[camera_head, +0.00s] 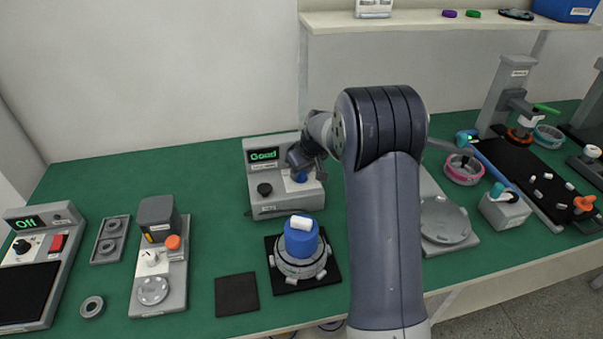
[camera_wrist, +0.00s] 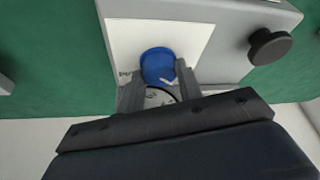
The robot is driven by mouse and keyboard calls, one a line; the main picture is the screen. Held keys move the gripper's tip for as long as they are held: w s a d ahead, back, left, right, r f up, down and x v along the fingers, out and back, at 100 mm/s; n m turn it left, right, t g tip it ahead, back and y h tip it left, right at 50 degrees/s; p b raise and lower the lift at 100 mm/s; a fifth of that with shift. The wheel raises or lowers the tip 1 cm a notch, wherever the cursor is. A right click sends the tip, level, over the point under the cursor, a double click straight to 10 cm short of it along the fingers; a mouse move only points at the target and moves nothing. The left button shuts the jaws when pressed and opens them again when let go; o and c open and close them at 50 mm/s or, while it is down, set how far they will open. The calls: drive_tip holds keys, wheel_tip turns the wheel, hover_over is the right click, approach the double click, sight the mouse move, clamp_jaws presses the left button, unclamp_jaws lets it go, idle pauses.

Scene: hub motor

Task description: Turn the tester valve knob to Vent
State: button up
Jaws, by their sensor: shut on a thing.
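The grey tester (camera_head: 283,205) stands at the back middle of the bench, its green screen reading "Good". Its blue valve knob (camera_wrist: 155,64) sits on a white label plate (camera_wrist: 120,35); in the head view the blue knob (camera_head: 300,177) shows only partly below my gripper (camera_head: 301,170). In the wrist view my gripper (camera_wrist: 160,84) has a finger on each side of the blue knob and is shut on it. A white pointer mark shows on the knob's lower right. The label words are mostly hidden or too small to read.
A black knob (camera_head: 264,189) is on the tester's left side, near my gripper. A hub with a blue part and white cap (camera_head: 301,223) stands in front on a black mat. A grey device (camera_head: 158,219) stands to the left. Green bench is free between them.

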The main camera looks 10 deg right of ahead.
idle(0.4)
drive_tip(key=o, duration=1)
drive_tip(key=v, duration=1)
drive_tip(key=shift+s+r+b, duration=0.2)
drive_tip(key=shift+r+b, duration=0.15)
drive_tip(key=shift+b, duration=0.1)
drive_tip(key=shift+f, duration=0.1)
drive_tip(key=p+x, duration=0.1)
drive_tip(key=x, duration=0.9)
drive_tip(key=shift+w+f, duration=0.25)
drive_tip(key=shift+f, duration=0.1)
drive_tip(key=shift+r, duration=0.1)
